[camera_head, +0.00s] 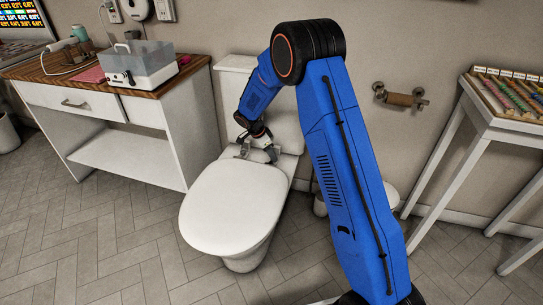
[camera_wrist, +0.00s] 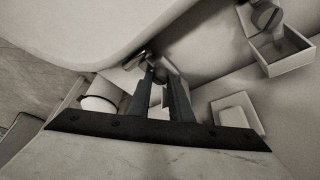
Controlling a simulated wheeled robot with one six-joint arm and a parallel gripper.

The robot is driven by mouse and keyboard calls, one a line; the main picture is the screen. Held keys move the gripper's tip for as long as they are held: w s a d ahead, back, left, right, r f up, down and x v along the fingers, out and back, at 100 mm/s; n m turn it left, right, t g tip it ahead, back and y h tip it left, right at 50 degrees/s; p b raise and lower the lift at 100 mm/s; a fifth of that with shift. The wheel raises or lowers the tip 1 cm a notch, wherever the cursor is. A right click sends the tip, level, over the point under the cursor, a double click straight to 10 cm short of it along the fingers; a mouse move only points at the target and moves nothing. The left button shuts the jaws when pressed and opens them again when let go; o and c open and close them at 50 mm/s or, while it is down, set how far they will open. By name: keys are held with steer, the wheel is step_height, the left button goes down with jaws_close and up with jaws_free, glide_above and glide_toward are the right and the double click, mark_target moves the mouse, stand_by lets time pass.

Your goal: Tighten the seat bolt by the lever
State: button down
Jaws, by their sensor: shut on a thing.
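The white toilet (camera_head: 236,205) stands against the wall with its seat lid down. My gripper (camera_head: 262,150) is low behind the seat, by the hinges, in front of the tank. In the wrist view, the two dark fingers of my gripper (camera_wrist: 162,72) point away from me and are shut on a small shiny metal lever (camera_wrist: 138,61). The lever sticks out to the left of the fingertips, close under a large pale rounded edge. The exact contact at the fingertips is dim.
A wooden-topped cabinet (camera_head: 128,100) with a clear-lidded box (camera_head: 140,65) stands at left. The tiled floor in front is clear.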

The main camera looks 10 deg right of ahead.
steer(key=shift+m, duration=0.5)
steer(key=c, duration=1.9)
jaws_free()
steer(key=shift+o, duration=0.2)
steer(key=n, duration=0.2)
steer(key=n+t, duration=0.1)
steer(key=n, duration=0.2)
steer(key=shift+s+d+t+y, duration=0.1)
steer(key=shift+s+t+y, duration=0.1)
steer(key=shift+t+y, duration=0.15)
steer(key=n+t+y, duration=0.1)
steer(key=n, duration=0.4)
steer(key=shift+s+d, duration=0.1)
steer(key=shift+d+n+t+y, duration=0.1)
steer(key=shift+n+t+y, duration=0.35)
steer(key=shift+n, duration=0.9)
steer(key=shift+d+n+t+y, duration=0.1)
steer(key=shift+n+y, duration=0.5)
steer(key=shift+n, duration=0.75)
steer(key=shift+n+y, duration=0.3)
steer(key=shift+n, duration=0.3)
